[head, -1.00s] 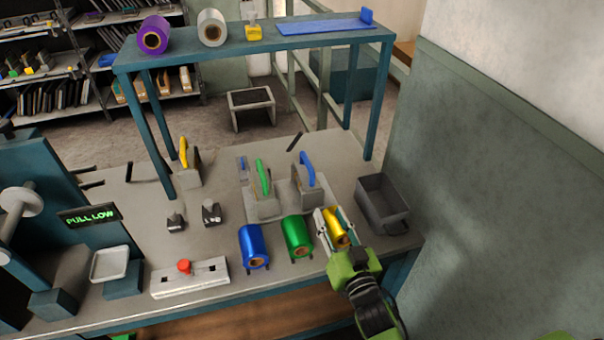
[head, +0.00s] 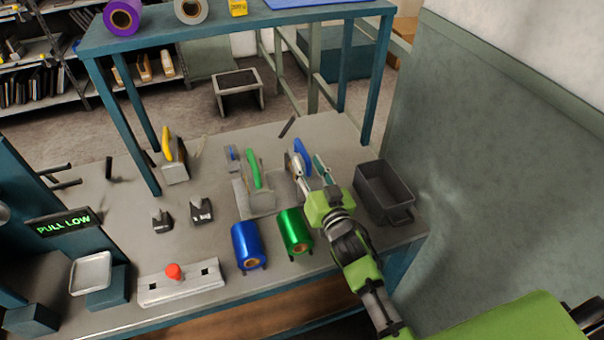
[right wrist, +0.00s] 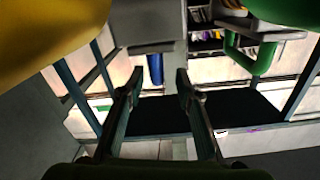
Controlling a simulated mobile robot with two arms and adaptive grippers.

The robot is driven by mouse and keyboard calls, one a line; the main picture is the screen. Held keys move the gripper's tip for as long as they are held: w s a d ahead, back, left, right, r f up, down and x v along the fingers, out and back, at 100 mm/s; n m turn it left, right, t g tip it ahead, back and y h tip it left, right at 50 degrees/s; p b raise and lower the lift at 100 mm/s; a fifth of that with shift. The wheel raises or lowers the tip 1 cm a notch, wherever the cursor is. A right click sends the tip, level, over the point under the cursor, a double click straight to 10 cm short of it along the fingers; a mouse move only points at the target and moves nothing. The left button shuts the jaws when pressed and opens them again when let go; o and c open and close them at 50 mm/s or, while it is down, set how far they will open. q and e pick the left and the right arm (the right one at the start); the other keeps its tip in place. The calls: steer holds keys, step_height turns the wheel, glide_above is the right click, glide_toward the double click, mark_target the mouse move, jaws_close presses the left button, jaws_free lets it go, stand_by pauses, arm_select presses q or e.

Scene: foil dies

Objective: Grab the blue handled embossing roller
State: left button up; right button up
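The blue handled embossing roller (head: 302,155) stands on a light plate at the back right of the bench, partly hidden by my gripper. My right gripper (head: 309,170) is open in front of it, fingers pointing toward it. In the right wrist view, its blue handle (right wrist: 155,68) appears between and beyond the open fingers, with no visible contact. A similar tool with a green handle (head: 254,170) stands just left; its handle (right wrist: 250,50) is at the right in the wrist view. My left gripper is not in view.
Blue (head: 248,245) and green (head: 295,232) foil rolls lie in front. A yellow surface (right wrist: 50,30) is close in the wrist view. A grey bin (head: 384,190) stands to the right, near the wall. The teal overhead shelf (head: 230,20) spans the back.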

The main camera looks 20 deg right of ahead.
mark_target(303, 153)
steer(key=shift+w+b, duration=0.4)
steer(key=shift+w, duration=0.1)
steer(key=w+b, duration=0.1)
steer(key=w, duration=0.3)
steer(key=shift+w+f+b, duration=0.1)
steer(key=shift+b, duration=0.2)
jaws_close()
steer(key=shift+w+r, duration=0.1)
steer(key=shift+r, duration=0.3)
